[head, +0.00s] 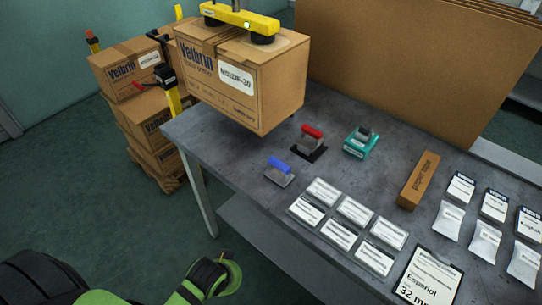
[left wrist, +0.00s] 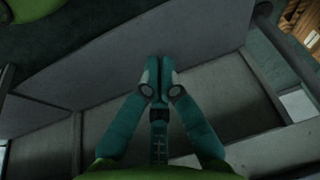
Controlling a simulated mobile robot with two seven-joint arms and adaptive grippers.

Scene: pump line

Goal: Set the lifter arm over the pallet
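The lifter arm's yellow head (head: 240,18), with dark suction cups and a small lit lamp, sits on top of a large cardboard box (head: 240,82). The box is over the far left end of the table; I cannot tell whether it touches it. The pallet (head: 172,184) is on the floor left of the table, mostly hidden under stacked boxes (head: 152,118). A yellow and black upright part with a red lever (head: 166,76) shows between the stack and the held box. My left gripper (left wrist: 157,70) is shut and empty in the left wrist view. My right gripper is out of view.
The grey table (head: 235,150) holds a red-handled stamp (head: 310,140), a blue-handled stamp (head: 279,171), a teal device (head: 361,142), a paper tape box (head: 419,181) and several labels and packets. Large cardboard sheets (head: 420,60) stand behind.

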